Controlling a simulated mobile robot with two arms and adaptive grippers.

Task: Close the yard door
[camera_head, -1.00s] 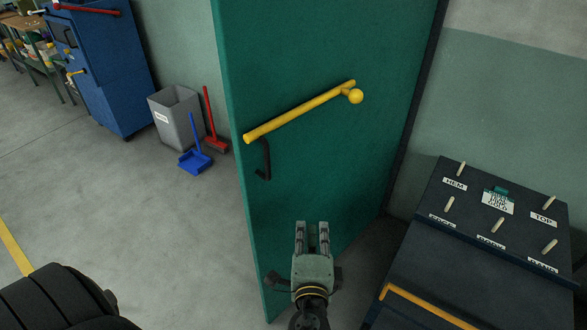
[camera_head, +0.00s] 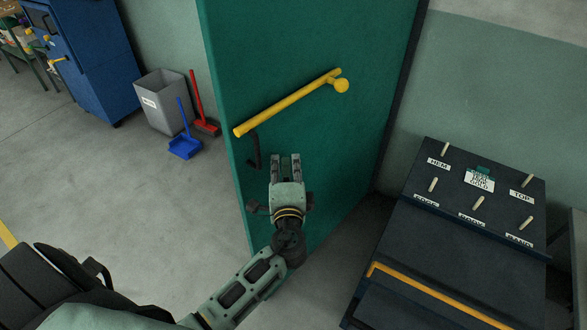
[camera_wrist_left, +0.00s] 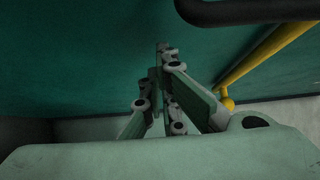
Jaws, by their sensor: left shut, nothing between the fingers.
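The yard door (camera_head: 320,140) is a green panel standing ajar, its free edge toward the left and its far edge against a dark frame. A yellow bar (camera_head: 285,105) slants across it, with a yellow knob at its right end. A black handle (camera_head: 255,152) sits below the bar's left end. My left gripper (camera_head: 286,158) is shut and empty, in front of the door's lower part, right of the handle. I cannot tell whether it touches the door. The left wrist view shows the green panel (camera_wrist_left: 80,60), black handle (camera_wrist_left: 250,10) and yellow bar (camera_wrist_left: 262,55) close by.
A dark bench (camera_head: 470,255) with labelled pegs stands right of the door. A grey bin (camera_head: 165,105), blue dustpan (camera_head: 184,147) and red broom (camera_head: 205,125) stand left, by a blue cabinet (camera_head: 90,65).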

